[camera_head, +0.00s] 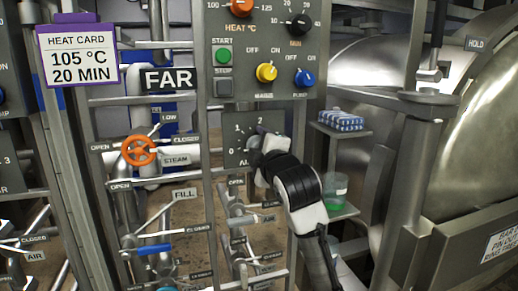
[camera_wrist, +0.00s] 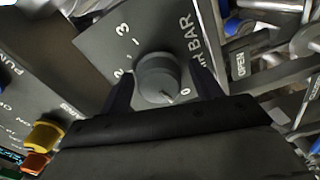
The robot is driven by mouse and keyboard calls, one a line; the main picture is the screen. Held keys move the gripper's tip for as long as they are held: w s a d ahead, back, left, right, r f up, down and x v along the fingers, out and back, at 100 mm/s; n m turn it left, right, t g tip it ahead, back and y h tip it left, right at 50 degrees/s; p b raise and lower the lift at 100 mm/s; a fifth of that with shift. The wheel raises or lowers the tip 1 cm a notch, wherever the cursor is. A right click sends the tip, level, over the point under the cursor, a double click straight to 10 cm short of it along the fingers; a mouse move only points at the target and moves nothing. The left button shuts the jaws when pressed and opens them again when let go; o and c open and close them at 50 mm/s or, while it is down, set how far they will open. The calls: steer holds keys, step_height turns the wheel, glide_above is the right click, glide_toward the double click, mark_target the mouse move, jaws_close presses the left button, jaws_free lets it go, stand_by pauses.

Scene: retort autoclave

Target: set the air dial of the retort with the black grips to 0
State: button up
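The air dial is a round grey knob (camera_wrist: 157,70) on a dark plate marked 0, 2 and 3 with the word BAR in the wrist view. A small pale mark on the knob's lower edge appears to face the 0. In the head view the dial's plate (camera_head: 232,152) shows below the FAR sign, but my gripper hides most of the knob. My gripper (camera_wrist: 163,92) is open, with one dark finger on each side of the knob and a visible gap on both sides. In the head view my gripper (camera_head: 257,148) is at the plate.
Above is a panel (camera_head: 228,30) with a yellow knob (camera_head: 266,72) and a blue knob (camera_head: 304,78). An orange steam wheel (camera_head: 138,150) and pipes stand left. Shelves with a green-filled beaker (camera_head: 335,190) and a large steel vessel (camera_head: 485,130) lie to the right.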

steer(key=b+v, duration=0.2)
steer(key=v, duration=1.2)
steer(key=shift+w, duration=0.1)
